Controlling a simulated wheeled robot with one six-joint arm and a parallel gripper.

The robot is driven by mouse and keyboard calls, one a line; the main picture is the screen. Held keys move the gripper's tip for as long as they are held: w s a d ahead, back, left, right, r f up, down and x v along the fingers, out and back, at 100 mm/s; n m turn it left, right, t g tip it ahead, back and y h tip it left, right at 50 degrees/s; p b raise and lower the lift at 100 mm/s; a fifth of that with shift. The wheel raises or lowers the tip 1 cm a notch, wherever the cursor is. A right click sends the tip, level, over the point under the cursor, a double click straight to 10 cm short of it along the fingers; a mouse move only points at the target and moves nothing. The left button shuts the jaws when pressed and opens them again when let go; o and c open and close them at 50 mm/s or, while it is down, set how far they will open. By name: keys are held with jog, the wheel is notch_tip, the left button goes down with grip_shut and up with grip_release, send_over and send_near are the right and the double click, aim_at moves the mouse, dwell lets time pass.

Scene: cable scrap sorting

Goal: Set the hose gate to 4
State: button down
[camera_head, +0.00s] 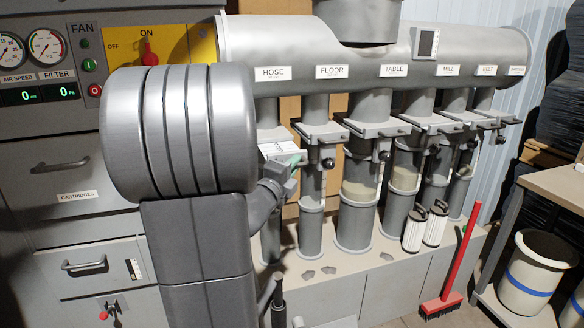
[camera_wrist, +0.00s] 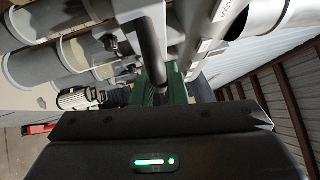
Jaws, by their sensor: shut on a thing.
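The hose gate (camera_head: 275,149) is a pale plate with a marked scale, on the leftmost pipe under the HOSE label (camera_head: 272,73). Its markings are too small to read. My gripper (camera_head: 297,160) is at the right end of this plate, with green fingers showing. In the wrist view my gripper (camera_wrist: 166,82) has its green fingers close together, shut on the gate's handle. A dark rod (camera_wrist: 151,45) runs down toward the fingers there.
The floor gate's knob (camera_head: 328,164) is close on the right, with the table gate's knob (camera_head: 384,156) beyond. Two filter cartridges (camera_head: 424,226) and a red broom (camera_head: 463,262) stand lower right. My arm covers part of the cabinet (camera_head: 60,235).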

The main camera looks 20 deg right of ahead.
jog(key=c, duration=1.5)
grip_release()
jog(key=shift+s, duration=0.35)
jog(key=shift+o, duration=0.2)
jog(key=shift+w, duration=0.1)
jog(key=v, duration=1.4)
jog(key=shift+b, duration=0.35)
jog(key=shift+w+d, duration=0.1)
jog(key=shift+w, duration=0.1)
jog(key=p+x, duration=0.1)
jog(key=x, duration=1.2)
jog(key=shift+w+d, duration=0.25)
jog(key=shift+w, duration=0.05)
jog(key=shift+r, duration=0.1)
